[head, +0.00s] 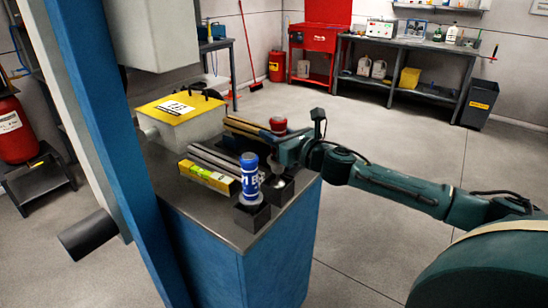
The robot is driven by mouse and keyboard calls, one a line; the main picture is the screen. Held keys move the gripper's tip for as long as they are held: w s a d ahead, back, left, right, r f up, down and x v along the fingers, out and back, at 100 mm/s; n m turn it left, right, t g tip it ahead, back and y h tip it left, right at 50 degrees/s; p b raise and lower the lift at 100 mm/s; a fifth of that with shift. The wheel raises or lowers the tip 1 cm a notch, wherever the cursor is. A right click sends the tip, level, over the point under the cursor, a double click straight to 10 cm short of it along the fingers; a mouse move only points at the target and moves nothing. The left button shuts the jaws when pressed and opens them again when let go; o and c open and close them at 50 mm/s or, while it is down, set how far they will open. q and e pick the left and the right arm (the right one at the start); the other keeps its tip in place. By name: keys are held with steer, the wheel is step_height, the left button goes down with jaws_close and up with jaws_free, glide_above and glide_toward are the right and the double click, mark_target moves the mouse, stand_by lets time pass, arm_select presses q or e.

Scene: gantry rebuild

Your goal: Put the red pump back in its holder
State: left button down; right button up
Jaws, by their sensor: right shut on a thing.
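The red pump (278,125) stands out above the bench top in the head view, with its red top visible behind my right gripper. My right gripper (284,146) is shut on it; the fingers and the pump's lower part are largely hidden. A blue pump (250,175) with white lettering stands upright in a black square holder (252,218) near the bench's front edge. A second black holder (278,190) is just right of it, below my right gripper. My left gripper is not in view.
The blue bench (212,238) has a grey box with a yellow lid (180,108) at the back. A blue post (95,110) rises at the left.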

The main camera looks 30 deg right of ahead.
steer(key=shift+f, duration=0.6)
step_height(320, 180, down, 3)
steer(key=shift+b, duration=0.45)
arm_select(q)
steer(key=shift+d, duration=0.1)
arm_select(e)
steer(key=shift+r, duration=0.1)
steer(key=shift+f, duration=0.35)
steer(key=shift+f+b, duration=0.4)
steer(key=o, duration=1.1)
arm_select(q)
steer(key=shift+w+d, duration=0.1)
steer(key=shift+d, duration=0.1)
